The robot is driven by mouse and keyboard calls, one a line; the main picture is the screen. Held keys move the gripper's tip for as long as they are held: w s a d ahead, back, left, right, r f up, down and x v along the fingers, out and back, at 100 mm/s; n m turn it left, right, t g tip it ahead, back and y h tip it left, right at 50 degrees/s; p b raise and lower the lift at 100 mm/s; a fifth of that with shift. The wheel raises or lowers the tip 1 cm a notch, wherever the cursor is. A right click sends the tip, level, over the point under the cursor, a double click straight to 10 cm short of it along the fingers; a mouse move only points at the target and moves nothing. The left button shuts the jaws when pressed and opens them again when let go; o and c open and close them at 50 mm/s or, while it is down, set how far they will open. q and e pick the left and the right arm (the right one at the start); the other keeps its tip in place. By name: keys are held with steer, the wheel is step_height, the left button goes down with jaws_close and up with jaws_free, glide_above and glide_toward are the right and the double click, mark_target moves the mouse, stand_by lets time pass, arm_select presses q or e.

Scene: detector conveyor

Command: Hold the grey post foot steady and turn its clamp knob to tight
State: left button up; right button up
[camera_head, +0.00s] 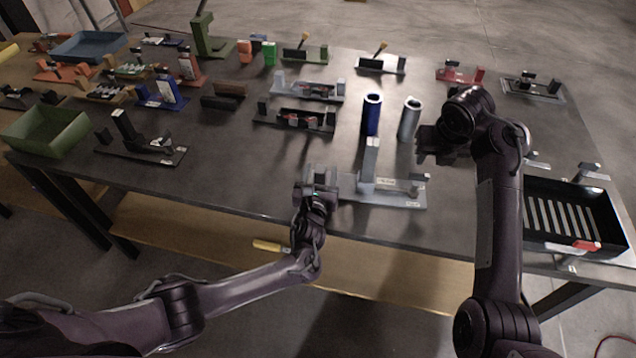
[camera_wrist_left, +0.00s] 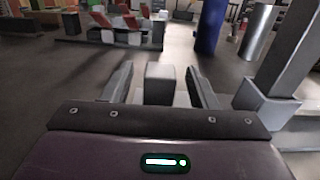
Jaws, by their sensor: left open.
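The grey post foot (camera_head: 401,200) stands near the table's front edge, with an upright grey post (camera_head: 371,160) on its flat base. A small dark-and-grey part at the base's right end may be the clamp knob (camera_head: 418,180); I cannot tell its setting. My left gripper (camera_head: 319,180) is open at the foot's left end. In the left wrist view a small grey block (camera_wrist_left: 160,82) shows between its spread fingers, with gaps on both sides; the post (camera_wrist_left: 288,45) rises to the right. My right gripper (camera_head: 437,143) hovers behind and right of the foot; its jaws are unclear.
A blue cylinder (camera_head: 371,114) and a grey cylinder (camera_head: 409,119) stand behind the foot. A black slotted tray (camera_head: 536,235) lies at the right front. A similar dark fixture (camera_head: 140,147) and a green bin (camera_head: 45,131) are at left. Table between is clear.

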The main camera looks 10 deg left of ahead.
arm_select(q)
steer(key=shift+w, duration=0.3)
